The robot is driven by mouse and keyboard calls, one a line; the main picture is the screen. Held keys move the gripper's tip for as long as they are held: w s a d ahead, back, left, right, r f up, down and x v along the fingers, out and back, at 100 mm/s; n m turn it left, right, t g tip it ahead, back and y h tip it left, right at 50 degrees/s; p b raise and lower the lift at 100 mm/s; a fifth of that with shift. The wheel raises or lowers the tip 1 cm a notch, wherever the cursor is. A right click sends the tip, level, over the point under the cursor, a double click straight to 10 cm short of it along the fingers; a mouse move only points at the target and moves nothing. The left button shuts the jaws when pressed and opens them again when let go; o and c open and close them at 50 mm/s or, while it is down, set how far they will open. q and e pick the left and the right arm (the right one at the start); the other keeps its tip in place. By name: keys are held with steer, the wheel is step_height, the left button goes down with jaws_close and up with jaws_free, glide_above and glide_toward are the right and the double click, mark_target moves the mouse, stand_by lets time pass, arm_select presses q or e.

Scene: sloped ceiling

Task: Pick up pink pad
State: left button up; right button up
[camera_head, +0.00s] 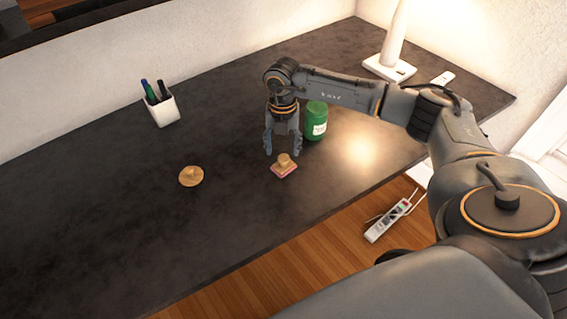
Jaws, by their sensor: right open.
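The pink pad (284,171) lies on the dark desk, with a tan knob standing on its top and a pink edge along its base. My right gripper (282,150) points down just above and behind the pad, its fingers apart and nothing held between them. One fingertip looks close to the knob; I cannot tell whether it touches. My left gripper is not in view.
A green container (315,121) stands close to the right of my gripper. A round tan lid-like piece (191,176) lies to the left. A white pen cup (161,107) and white lamp (390,68) stand farther back. The desk's (85,215) left front is clear.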

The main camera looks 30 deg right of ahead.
mark_target(284, 157)
steer(key=f, duration=0.2)
steer(key=f+p, duration=0.1)
steer(key=shift+s+d+f, duration=0.1)
steer(key=shift+s+f, duration=0.1)
steer(key=shift+f, duration=0.65)
jaws_close()
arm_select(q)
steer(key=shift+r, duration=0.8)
arm_select(e)
steer(key=shift+w, duration=0.1)
